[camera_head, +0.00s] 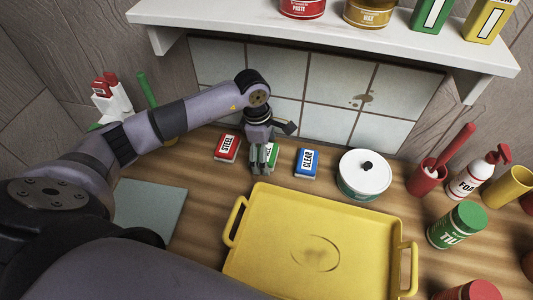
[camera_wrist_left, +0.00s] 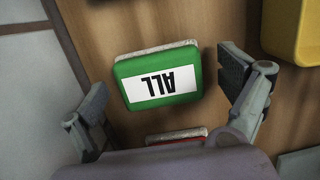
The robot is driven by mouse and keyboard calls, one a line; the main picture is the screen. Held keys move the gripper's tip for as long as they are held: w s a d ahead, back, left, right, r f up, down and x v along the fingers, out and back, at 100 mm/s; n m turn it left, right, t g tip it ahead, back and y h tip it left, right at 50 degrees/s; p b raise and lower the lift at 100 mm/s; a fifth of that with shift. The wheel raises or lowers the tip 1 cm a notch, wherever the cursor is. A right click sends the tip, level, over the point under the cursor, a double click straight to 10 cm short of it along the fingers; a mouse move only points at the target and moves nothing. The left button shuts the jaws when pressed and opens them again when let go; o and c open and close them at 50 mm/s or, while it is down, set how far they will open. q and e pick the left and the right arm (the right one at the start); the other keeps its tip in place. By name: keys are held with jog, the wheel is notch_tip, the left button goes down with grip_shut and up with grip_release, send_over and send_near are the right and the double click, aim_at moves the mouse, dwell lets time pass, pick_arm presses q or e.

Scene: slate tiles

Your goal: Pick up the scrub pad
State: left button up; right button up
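I cannot tell for sure which is the scrub pad. My left gripper (camera_head: 263,168) points down over the green pad and partly hides it in the head view. My right gripper is not in view.
A yellow tray (camera_head: 258,225) lies in front of the pads. A white-lidded tub (camera_head: 364,175) stands to the right. A red holder (camera_head: 424,178), spray bottle (camera_head: 474,177) and green jar (camera_head: 457,226) stand further right. A shelf (camera_head: 340,42) overhangs the back.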

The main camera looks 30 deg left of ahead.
pick_arm(q)
jog(key=c, duration=1.1)
jog(key=shift+r, duration=0.1)
jog(key=shift+r, duration=0.6)
notch_tip(320, 180, up, 6)
jog(key=shift+w+f+b, duration=0.1)
jog(key=shift+b, duration=0.7)
jog(key=s+a+b, duration=0.2)
jog(key=s+a, duration=0.3)
jog(key=a, duration=0.1)
jog(key=s+a+b, duration=0.3)
jog(key=s+a, duration=0.2)
jog(key=s, duration=0.1)
jog(key=shift+s+a+f, duration=0.15)
jog(key=shift+a+f, duration=0.05)
jog(key=shift+a, duration=0.15)
jog(key=shift+s+a+r, duration=0.1)
jog(key=shift+s+a, duration=0.55)
